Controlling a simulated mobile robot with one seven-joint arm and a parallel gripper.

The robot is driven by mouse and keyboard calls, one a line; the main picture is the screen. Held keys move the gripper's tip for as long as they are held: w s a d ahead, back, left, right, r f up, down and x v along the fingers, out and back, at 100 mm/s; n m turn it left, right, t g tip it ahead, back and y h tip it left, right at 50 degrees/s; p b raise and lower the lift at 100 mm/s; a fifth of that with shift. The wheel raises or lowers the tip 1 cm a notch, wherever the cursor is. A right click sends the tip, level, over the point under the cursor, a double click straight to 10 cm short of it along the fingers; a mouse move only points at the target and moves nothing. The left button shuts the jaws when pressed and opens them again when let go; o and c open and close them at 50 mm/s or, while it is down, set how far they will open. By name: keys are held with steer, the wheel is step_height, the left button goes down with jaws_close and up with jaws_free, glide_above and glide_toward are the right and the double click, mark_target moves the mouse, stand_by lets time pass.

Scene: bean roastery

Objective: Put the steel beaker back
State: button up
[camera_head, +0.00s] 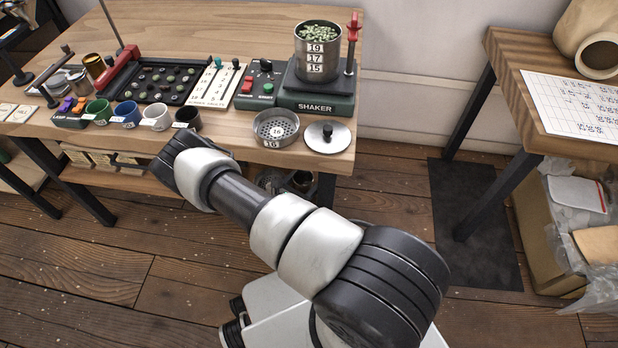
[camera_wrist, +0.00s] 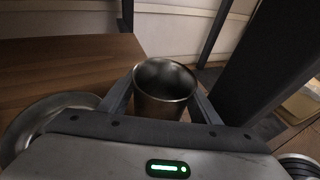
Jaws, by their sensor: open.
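In the wrist view a steel beaker (camera_wrist: 165,103) stands upright, open at the top, its inside empty as far as it shows. My gripper (camera_wrist: 163,88) is open, with one finger on each side of the beaker. I cannot tell whether either finger touches it. The beaker is by the edge of a brown wooden surface (camera_wrist: 60,68), which looks like the low shelf under the bench. A dark-mouthed metal vessel (camera_head: 301,181) beneath the bench may be the same beaker.
A round steel dish (camera_wrist: 35,118) lies left of my gripper. A dark table leg (camera_wrist: 265,55) rises close on the right. The bench top (camera_head: 320,88) holds a shaker with stacked sieves (camera_head: 317,60), a loose sieve (camera_head: 275,127), a lid (camera_head: 327,137) and several cups.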

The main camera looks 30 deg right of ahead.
steer(key=p+v, duration=0.2)
steer(key=v, duration=0.9)
steer(key=shift+s+a, duration=0.2)
steer(key=shift+a, duration=0.1)
